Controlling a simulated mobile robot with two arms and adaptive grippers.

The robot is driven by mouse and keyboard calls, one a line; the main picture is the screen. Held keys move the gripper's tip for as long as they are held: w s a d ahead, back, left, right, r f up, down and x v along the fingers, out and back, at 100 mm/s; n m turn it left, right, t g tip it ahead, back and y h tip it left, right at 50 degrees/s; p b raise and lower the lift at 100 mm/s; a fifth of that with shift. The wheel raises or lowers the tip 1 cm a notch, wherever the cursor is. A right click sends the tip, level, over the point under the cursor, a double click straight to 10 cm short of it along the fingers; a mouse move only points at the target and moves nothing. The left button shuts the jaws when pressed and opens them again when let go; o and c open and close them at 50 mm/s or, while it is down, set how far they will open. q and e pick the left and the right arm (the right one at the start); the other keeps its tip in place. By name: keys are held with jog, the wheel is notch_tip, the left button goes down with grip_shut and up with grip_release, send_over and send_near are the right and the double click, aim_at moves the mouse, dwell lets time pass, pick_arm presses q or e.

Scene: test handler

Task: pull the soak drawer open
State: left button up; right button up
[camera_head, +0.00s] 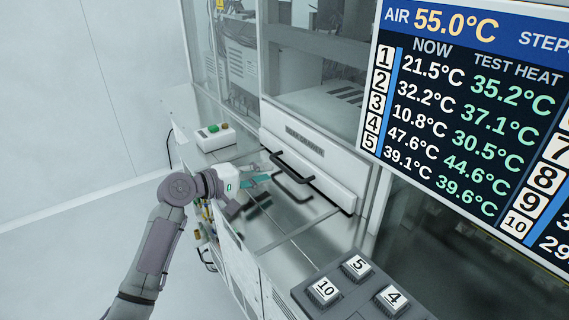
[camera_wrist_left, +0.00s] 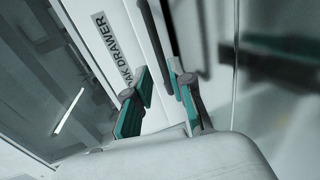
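The soak drawer (camera_head: 335,186) has a white front with a dark label and a black bar handle (camera_head: 293,168); it looks shut. In the left wrist view the drawer front (camera_wrist_left: 100,18) carries a label whose visible part reads "AK DRAWER". My left gripper (camera_head: 266,176), with teal finger pads, is at the left end of the handle in the head view. In the left wrist view the fingers (camera_wrist_left: 158,82) stand apart, with the dark handle (camera_wrist_left: 150,28) running down towards the gap between their tips. Whether they touch it I cannot tell. My right gripper is in neither view.
A steel worktop (camera_head: 290,232) lies below the drawer. A white box with green and orange buttons (camera_head: 214,136) stands at its left. A dark tray (camera_head: 330,285) with numbered blocks is at the front. A large temperature screen (camera_head: 470,110) fills the upper right.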

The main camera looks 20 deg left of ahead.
aim_at(285, 169)
pick_arm(q)
jog(key=p+x, duration=0.1)
jog(key=x, duration=0.5)
jog(key=shift+w+d, duration=0.15)
jog(key=shift+w+d+f+p, duration=0.1)
jog(key=shift+w+d+p, duration=0.1)
jog(key=shift+w+p, duration=0.1)
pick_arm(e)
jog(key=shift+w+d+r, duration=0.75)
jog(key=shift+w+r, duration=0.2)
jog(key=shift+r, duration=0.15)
pick_arm(q)
grip_shut()
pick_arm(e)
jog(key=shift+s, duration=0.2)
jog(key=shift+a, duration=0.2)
